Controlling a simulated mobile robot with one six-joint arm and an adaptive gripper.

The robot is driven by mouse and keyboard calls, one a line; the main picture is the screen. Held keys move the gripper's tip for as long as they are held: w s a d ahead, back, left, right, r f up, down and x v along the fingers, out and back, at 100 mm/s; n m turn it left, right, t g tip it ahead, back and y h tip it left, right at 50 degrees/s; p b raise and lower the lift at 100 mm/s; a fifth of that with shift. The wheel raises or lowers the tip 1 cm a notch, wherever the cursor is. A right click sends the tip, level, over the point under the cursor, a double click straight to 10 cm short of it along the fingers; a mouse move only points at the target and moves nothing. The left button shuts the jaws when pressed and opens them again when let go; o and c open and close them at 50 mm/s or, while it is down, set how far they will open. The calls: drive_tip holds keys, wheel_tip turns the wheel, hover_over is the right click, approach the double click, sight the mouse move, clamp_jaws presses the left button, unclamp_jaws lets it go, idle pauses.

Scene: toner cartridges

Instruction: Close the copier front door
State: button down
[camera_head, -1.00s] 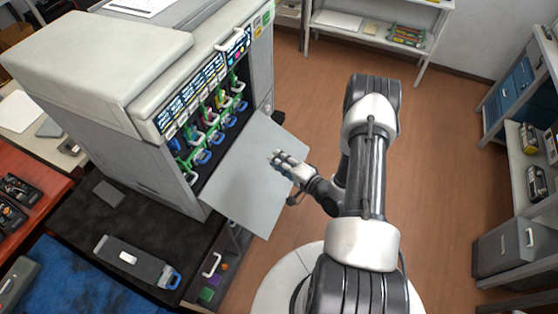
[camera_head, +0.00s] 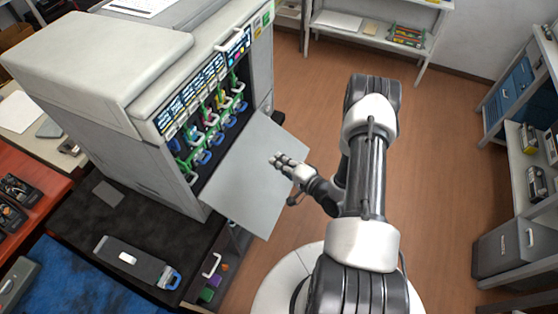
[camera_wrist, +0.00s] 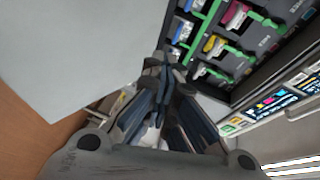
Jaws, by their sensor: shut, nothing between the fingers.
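The copier (camera_head: 130,100) stands at the left in the head view. Its grey front door (camera_head: 250,180) hangs open, folded outward from the copier's front, and the cartridge bay (camera_head: 210,125) with coloured handles is exposed. My gripper (camera_head: 274,160) appears over the door panel in the head view; I cannot tell whether it touches it. In the wrist view the gripper (camera_wrist: 158,62) is shut and empty. The door (camera_wrist: 75,50) fills the upper left there and the cartridge bay (camera_wrist: 230,40) the upper right, with the gripper's tips between them.
A dark table (camera_head: 95,225) at the lower left holds a grey cartridge (camera_head: 135,258) with a blue end. Shelves (camera_head: 370,28) stand at the back and more shelves (camera_head: 525,165) on the right. The brown floor (camera_head: 440,150) right of my arm is clear.

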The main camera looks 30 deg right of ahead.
drive_tip(key=c, duration=2)
unclamp_jaws()
drive_tip(key=shift+o, duration=0.2)
drive_tip(key=v, duration=1.2)
drive_tip(key=shift+f, duration=0.1)
drive_tip(key=shift+c, duration=0.3)
